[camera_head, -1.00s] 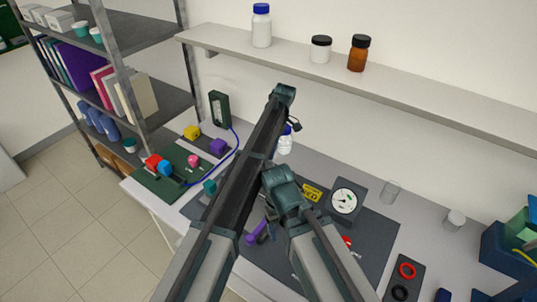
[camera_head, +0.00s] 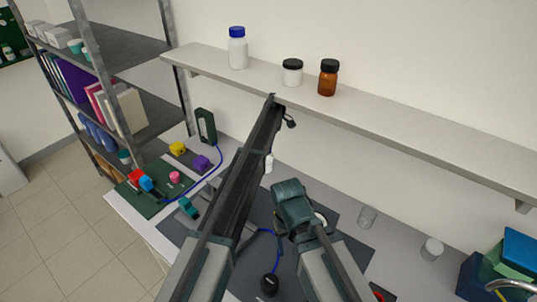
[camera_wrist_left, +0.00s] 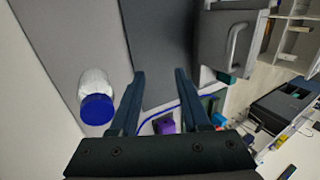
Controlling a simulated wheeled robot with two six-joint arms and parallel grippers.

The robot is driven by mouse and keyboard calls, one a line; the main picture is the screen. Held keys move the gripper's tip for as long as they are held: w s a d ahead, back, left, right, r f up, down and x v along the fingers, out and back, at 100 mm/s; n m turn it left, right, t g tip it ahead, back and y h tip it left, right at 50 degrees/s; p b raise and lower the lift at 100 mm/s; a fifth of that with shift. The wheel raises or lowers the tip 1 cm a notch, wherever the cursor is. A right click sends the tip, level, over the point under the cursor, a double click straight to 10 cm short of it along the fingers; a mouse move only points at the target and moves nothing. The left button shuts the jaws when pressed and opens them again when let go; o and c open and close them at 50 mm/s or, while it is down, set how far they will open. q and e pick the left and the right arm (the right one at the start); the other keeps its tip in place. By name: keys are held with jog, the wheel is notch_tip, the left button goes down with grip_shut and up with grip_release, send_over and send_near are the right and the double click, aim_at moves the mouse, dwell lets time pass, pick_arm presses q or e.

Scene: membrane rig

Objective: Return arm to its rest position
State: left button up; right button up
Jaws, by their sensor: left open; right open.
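My left arm comes in from the lower left and reaches up to just below the wall shelf; its gripper is hard to make out in the head view. In the left wrist view my left gripper (camera_wrist_left: 160,72) is open and empty between its fingers. A white bottle with a blue cap (camera_wrist_left: 97,103) is beside the left finger, apart from it. My right arm comes in from the bottom and folds at a dark teal joint. Of my right gripper (camera_head: 279,224) only a small dark part shows below that joint; it is open, with nothing visible in it.
The wall shelf (camera_head: 430,137) carries a blue-capped bottle (camera_head: 237,48), a black-lidded jar (camera_head: 292,72) and a brown bottle (camera_head: 328,78). A green board (camera_head: 150,200) with coloured blocks lies left. A black bulb (camera_head: 268,284) and a clear beaker (camera_head: 367,216) stand on the bench.

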pick_arm(q)
jog(key=s+a+f+m+t+b, duration=0.1)
jog(key=s+f+m+b, duration=0.2)
jog(key=s, duration=1)
jog(key=s+a+f+m+t+h+b, duration=0.1)
jog(key=s+f+m+b, duration=0.2)
jog(key=s, duration=1)
jog(key=s+a+f+m+t+h+b, duration=0.1)
jog(key=s+f+m, duration=0.4)
jog(key=s, duration=0.8)
jog(key=shift+a+f+m+t+b, duration=0.15)
jog(key=shift+m+t+b, duration=0.15)
jog(key=shift+m+b, duration=0.4)
jog(key=shift+a+r+m+t+b, duration=0.1)
jog(key=shift+m+t+b, duration=0.25)
jog(key=shift+m, duration=0.65)
pick_arm(e)
notch_tip(320, 180, down, 9)
jog(key=shift+s+f, duration=0.1)
